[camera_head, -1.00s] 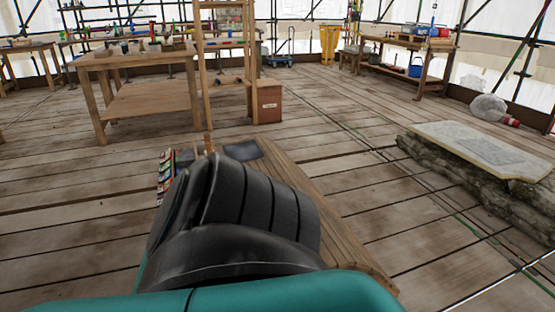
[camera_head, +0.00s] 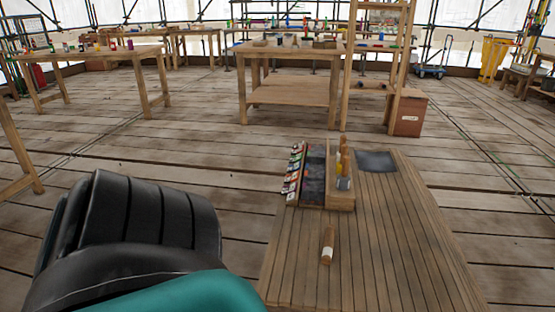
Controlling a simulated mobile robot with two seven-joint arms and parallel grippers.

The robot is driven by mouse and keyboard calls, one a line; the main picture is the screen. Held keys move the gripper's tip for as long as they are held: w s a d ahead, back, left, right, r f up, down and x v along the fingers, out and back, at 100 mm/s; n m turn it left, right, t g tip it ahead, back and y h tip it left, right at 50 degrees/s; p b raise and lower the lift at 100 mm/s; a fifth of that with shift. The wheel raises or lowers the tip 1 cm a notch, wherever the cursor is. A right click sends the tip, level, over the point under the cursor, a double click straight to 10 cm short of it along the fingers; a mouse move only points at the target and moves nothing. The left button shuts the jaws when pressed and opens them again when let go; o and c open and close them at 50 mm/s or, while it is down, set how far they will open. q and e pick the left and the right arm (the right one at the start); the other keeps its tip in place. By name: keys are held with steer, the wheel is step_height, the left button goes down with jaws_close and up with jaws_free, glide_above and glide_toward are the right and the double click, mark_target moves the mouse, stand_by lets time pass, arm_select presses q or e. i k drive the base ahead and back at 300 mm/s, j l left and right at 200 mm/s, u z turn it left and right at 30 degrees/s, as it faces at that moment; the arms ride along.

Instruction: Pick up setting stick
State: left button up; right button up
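A short wooden stick with a pale white band or end (camera_head: 328,245) lies on the slatted wooden bench (camera_head: 390,240) in front of me, and looks like the setting stick, though I cannot be sure. It lies apart from the tool holder and nothing touches it. Behind it a wooden tool holder (camera_head: 340,201) carries upright wooden-handled tools (camera_head: 343,170). Neither of my grippers shows; only a black and teal part of my own body fills the lower left.
Small colourful items (camera_head: 293,172) line the left of a dark tray (camera_head: 313,175); a dark grey pad (camera_head: 376,161) lies at the bench's far end. Beyond stand a wooden table (camera_head: 290,92), a tall wooden frame and a brown box (camera_head: 409,116). Plank floor left of the bench is clear.

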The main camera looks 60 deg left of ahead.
mark_target(328, 245)
steer(key=u, duration=1.45)
steer(key=i+u, duration=0.1)
steer(key=u, duration=0.15)
steer(key=i+u, duration=0.6)
steer(key=i, duration=0.15)
